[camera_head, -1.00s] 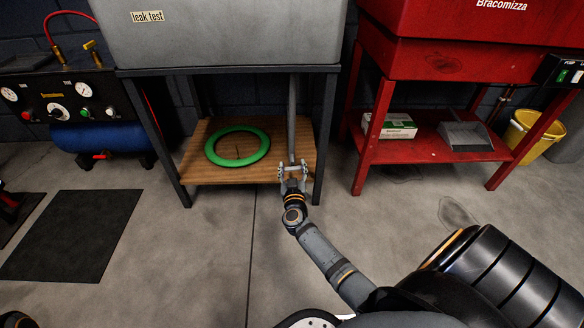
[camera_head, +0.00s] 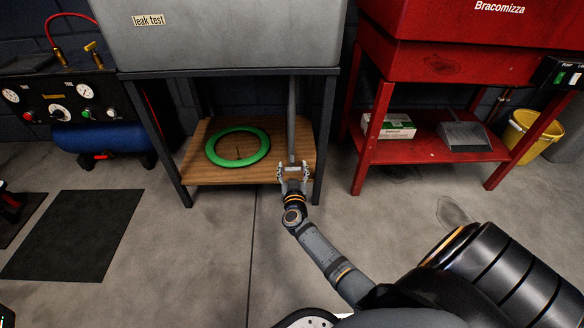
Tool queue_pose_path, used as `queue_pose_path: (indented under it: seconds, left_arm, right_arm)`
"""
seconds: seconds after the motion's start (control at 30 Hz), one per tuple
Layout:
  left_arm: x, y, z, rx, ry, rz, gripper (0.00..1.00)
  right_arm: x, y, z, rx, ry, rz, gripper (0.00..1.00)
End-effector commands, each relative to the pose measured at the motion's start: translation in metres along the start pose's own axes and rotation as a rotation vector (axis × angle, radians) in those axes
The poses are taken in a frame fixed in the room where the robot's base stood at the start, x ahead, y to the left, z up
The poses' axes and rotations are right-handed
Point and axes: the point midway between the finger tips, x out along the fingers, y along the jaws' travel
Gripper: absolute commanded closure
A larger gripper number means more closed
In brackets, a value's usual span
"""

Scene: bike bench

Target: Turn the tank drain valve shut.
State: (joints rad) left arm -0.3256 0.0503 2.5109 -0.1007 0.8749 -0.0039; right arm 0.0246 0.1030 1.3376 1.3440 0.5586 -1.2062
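The grey tank (camera_head: 225,35) labelled "leak test" stands on a dark metal frame. A grey drain pipe (camera_head: 291,115) runs down from it to the lower wooden shelf's right front. My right gripper (camera_head: 293,172) is at the pipe's lower end, its two fingers spread apart on either side of it. I cannot make out the valve or its handle; the gripper may cover it. I cannot tell whether the fingers touch anything. My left gripper is not recognisable in view; only a dark piece shows at the bottom left corner.
The frame's right front leg (camera_head: 325,140) stands close to my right gripper. A red bench (camera_head: 372,135) is to the right, a blue air tank (camera_head: 100,138) to the left. The floor in front is clear.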

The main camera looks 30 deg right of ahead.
Motion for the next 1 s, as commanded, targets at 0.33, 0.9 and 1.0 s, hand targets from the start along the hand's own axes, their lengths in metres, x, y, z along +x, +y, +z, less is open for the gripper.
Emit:
queue_pose_path:
  seconds: [0.33,0.9,1.0]
  left_arm:
    - [0.000,0.001,0.000,-0.001,-0.001,0.004,0.60]
    - [0.002,0.004,0.000,0.001,0.000,0.014,0.60]
    - [0.002,0.004,0.000,0.001,0.000,0.015,0.60]
  right_arm:
    - [0.000,0.000,0.000,0.000,0.000,0.000,0.19]
    - [-0.104,0.000,-0.001,0.000,-0.002,0.001,0.19]
    - [-0.115,0.000,-0.001,0.000,0.000,0.001,0.19]
